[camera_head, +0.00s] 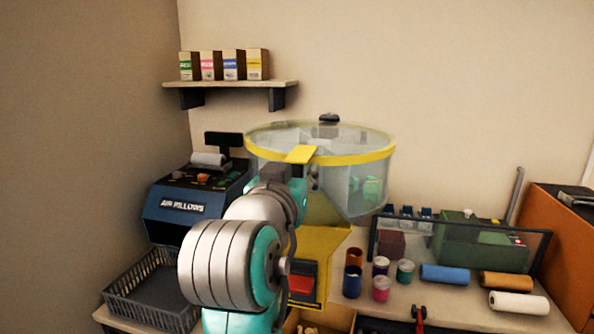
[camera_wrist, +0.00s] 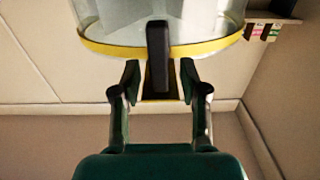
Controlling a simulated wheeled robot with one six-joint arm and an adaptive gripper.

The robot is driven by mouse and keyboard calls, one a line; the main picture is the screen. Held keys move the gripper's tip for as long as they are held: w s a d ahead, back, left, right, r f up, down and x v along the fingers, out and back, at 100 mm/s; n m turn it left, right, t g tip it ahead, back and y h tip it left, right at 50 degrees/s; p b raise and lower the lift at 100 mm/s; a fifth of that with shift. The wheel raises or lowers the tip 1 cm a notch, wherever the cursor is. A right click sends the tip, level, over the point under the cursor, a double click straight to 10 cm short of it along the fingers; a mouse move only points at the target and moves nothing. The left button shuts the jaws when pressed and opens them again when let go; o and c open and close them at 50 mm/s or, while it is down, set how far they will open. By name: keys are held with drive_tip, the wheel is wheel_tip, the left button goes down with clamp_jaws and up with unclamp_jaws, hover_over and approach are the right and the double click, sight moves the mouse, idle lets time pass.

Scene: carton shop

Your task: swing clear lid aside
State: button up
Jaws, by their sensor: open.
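The clear lid (camera_head: 350,140) lies over the round clear tub (camera_head: 345,195) of a yellow machine. A yellow rim runs around it, with a yellow tab (camera_head: 300,153) at the front and a dark knob (camera_head: 328,118) at the far side. My gripper (camera_head: 288,172) is at the front of the tub, just below the tab. In the wrist view my gripper (camera_wrist: 159,78) is open, its fingers on either side of a dark upright bar (camera_wrist: 158,55) in front of the yellow rim (camera_wrist: 105,48). I cannot tell whether they touch it.
A blue air-pillow machine (camera_head: 195,205) and a black basket (camera_head: 150,290) stand left. A shelf (camera_head: 230,84) with boxes hangs above left.

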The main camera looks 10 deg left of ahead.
drive_tip(key=shift+w, duration=0.6)
clamp_jaws()
